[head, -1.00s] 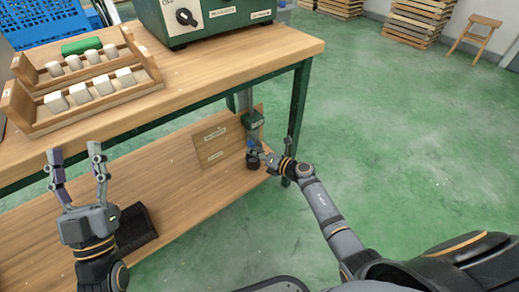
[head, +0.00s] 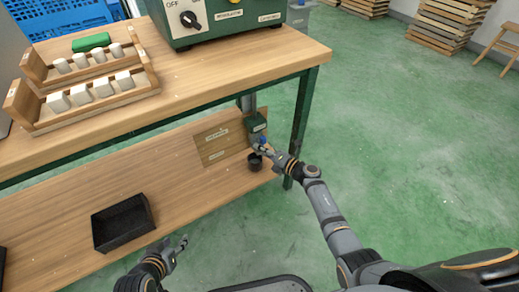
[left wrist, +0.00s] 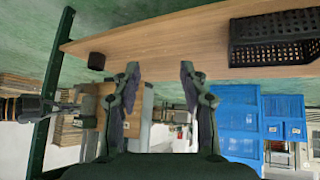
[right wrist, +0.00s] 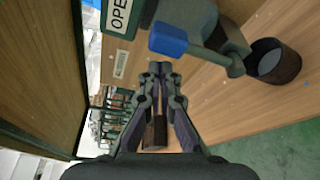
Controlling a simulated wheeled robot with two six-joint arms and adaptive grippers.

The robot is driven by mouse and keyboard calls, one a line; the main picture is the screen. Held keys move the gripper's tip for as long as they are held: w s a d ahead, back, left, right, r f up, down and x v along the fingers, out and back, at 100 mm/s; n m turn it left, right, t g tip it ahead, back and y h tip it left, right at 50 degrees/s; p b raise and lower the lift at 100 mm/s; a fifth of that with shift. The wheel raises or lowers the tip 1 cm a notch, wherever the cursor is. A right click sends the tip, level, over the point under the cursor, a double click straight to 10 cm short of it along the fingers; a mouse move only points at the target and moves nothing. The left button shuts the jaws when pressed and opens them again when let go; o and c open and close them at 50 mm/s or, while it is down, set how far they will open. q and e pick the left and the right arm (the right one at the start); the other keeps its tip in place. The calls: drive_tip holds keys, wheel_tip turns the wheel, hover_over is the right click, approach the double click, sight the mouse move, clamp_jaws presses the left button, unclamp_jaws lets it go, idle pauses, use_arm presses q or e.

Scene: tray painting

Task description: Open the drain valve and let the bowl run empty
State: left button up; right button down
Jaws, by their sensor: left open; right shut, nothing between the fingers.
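The drain valve has a blue-tipped lever (right wrist: 168,40) on a dark fitting (right wrist: 225,40), beside a sign reading "OPE..." in the right wrist view. A dark cup (right wrist: 274,62) stands on the shelf below the fitting. My right gripper (right wrist: 160,72) is shut and empty, its fingertips just beside the lever; I cannot tell if they touch it. In the head view the right gripper (head: 262,150) is at the valve. My left gripper (left wrist: 158,68) is open and empty, low in front of the shelf. The bowl cannot be made out.
A black tray (head: 124,222) lies on the lower shelf (head: 180,185). A wooden rack (head: 97,113) with white pieces and a green control box (head: 210,38) stand on the tabletop. Green floor right of the bench is open.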

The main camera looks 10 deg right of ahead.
use_arm(q)
drive_tip(key=shift+g, duration=0.9)
drive_tip(key=s, duration=0.1)
drive_tip(key=s+f, duration=0.2)
drive_tip(key=shift+s+d+f, duration=0.15)
drive_tip(key=shift+s+f, duration=0.1)
drive_tip(key=shift+s, duration=0.1)
use_arm(e)
drive_tip(key=shift+w+d+r, duration=0.25)
drive_tip(key=shift+w+d, duration=0.05)
drive_tip(key=shift+d, duration=0.4)
drive_tip(key=shift+d+r, duration=0.1)
